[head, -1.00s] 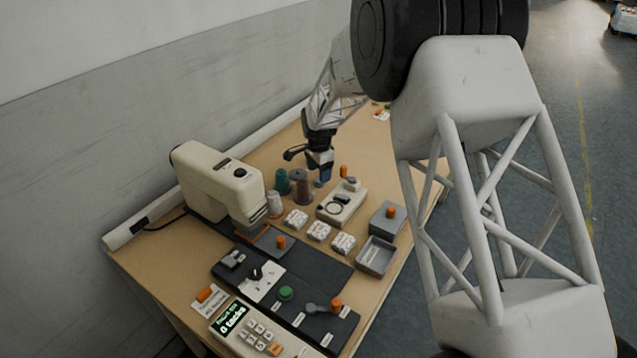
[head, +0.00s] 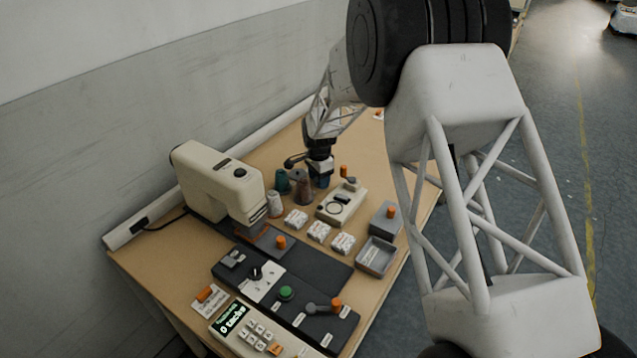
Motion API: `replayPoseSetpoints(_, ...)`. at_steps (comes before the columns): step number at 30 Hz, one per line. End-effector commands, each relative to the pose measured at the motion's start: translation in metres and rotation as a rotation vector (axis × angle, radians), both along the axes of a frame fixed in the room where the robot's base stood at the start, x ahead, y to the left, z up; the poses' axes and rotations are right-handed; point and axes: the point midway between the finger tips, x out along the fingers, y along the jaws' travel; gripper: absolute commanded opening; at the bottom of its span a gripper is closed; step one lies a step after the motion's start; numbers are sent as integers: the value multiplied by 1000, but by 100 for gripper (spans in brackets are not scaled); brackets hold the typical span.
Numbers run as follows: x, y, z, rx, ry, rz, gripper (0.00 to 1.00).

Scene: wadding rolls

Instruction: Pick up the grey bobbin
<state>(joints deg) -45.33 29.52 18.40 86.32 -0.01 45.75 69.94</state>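A pale grey bobbin (head: 274,204) stands upright on the table beside the cream sewing machine (head: 222,183). A teal bobbin (head: 281,181) stands just behind it, and a brownish bobbin (head: 303,190) to its right. My gripper (head: 321,178) points down over the table, right of the brownish bobbin and apart from the grey one. A small blue thing (head: 324,183) shows right under my gripper; I cannot tell if the gripper touches it. The fingers are too small and dark to tell open from shut.
A cream device with a round dial (head: 341,204) stands right of the bobbins. Several white labelled packs (head: 318,231) lie in front. A grey open tray (head: 376,257) and a dark control panel (head: 310,270) lie nearer. Bare table shows behind the bobbins.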

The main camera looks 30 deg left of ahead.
Motion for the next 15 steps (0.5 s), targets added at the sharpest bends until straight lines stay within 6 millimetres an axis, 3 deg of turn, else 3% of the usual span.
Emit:
replayPoseSetpoints(1, 0, 0, 0, 0, 0, 0, 45)
replayPoseSetpoints(7, 0, 0, 0, 0, 0, 0, 14)
replayPoseSetpoints(15, 0, 0, 0, 0, 0, 0, 13)
